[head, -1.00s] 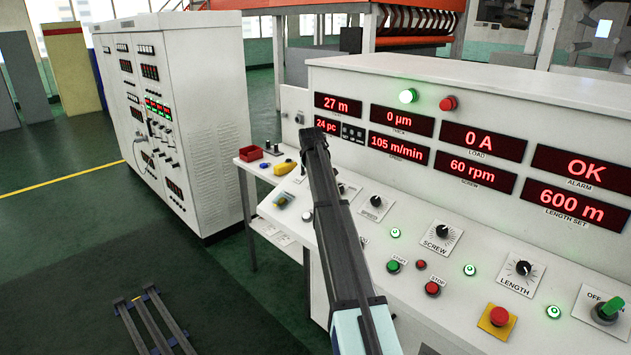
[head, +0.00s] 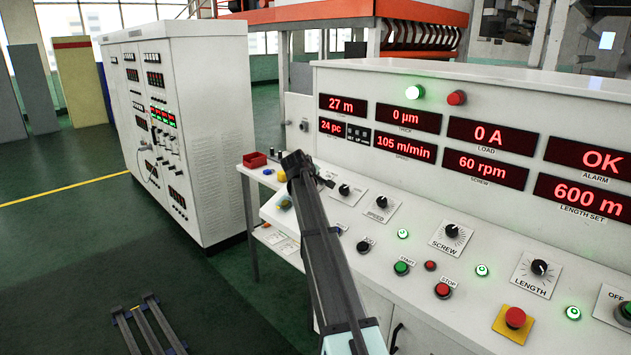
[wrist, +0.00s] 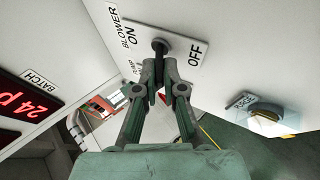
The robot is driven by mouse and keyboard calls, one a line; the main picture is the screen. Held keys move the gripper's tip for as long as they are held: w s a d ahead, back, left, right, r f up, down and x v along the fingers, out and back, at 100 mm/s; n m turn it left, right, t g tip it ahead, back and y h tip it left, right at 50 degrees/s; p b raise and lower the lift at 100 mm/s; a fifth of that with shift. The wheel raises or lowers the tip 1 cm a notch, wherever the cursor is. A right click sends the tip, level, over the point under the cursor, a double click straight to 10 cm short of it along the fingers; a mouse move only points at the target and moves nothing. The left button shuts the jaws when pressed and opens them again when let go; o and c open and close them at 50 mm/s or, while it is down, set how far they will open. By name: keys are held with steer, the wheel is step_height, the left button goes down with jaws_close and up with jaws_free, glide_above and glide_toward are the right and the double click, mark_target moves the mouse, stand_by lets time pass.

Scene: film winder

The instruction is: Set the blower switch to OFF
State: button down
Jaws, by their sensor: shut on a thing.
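The blower switch's white plate (wrist: 184,50) shows in the wrist view, with BLOWER and ON at its left and OFF at its right. The dark switch lever (wrist: 159,46) stands out from the plate between the two words. My gripper (wrist: 161,75) is shut on the lever's outer part, its fingers hiding the end. I cannot tell clearly which side the lever leans to. In the head view my gripper (head: 320,179) is at the left end of the white console, and my arm hides the switch there.
The console face (head: 405,235) carries several knobs and buttons close to my arm, with a red stop button (head: 515,317) at the right. A red tray (head: 254,160) sits on the side shelf. A white cabinet (head: 205,130) stands left, with open green floor before it.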

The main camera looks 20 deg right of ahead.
steer(key=c, duration=1.3)
jaws_free()
steer(key=v, duration=1.2)
